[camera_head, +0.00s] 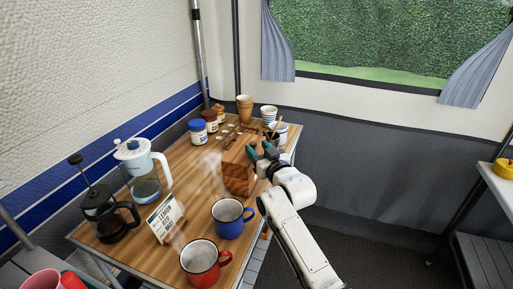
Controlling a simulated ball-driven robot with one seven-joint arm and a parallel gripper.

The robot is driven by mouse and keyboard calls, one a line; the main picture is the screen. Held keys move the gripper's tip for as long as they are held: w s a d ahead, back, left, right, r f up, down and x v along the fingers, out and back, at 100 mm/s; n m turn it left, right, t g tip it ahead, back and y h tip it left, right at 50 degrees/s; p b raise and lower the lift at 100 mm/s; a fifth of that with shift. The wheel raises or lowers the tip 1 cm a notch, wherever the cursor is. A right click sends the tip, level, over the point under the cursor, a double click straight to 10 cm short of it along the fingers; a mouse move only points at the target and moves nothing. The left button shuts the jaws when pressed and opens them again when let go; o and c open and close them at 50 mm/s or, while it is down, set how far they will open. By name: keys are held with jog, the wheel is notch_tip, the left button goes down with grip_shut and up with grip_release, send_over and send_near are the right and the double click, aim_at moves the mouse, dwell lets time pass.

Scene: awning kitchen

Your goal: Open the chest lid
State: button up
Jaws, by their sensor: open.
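A wooden chest (237,174) stands on the wooden table, right of its middle. It is a box of reddish-brown wood, and its front side shows. My gripper (262,152) is at the chest's upper right edge, with its dark green-tipped fingers apart. It is open and holds nothing that I can see. The gripper and arm hide part of the chest's right side. I cannot tell whether the fingers touch the lid, or whether the lid is raised at all.
The table (188,163) also bears a red mug (200,262), a blue mug (228,222), a small sign (163,220), a French press (105,215), a kettle (143,170), jars (197,131) and stacked cups (245,106). Open floor lies to the right.

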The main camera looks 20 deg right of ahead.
jog(key=shift+w+a, duration=0.15)
jog(key=shift+w, duration=0.7)
grip_shut()
